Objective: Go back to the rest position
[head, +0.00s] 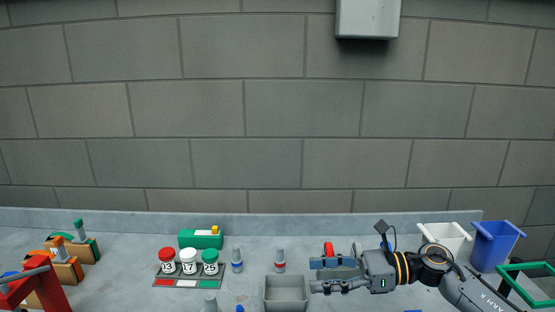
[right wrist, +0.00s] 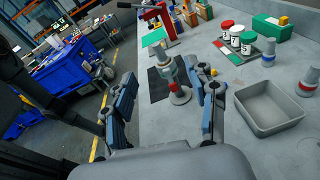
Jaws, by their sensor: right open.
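My right gripper (head: 317,275) reaches in from the right in the head view, with its fingers pointing left, just right of the grey open tray (head: 285,305). In the right wrist view the gripper (right wrist: 168,92) has its two blue-padded fingers wide apart with nothing held between them. The tray (right wrist: 262,124) looks empty and lies right of the fingers. My left gripper is in neither view.
A rack with red-, white- and green-lidded jars (head: 188,262) stands left of the tray, before a green box (head: 200,240). White (head: 443,238) and blue (head: 493,245) bins stand behind my right arm. A red press (head: 40,285) is at far left. A blue cart (right wrist: 75,60) stands off the table.

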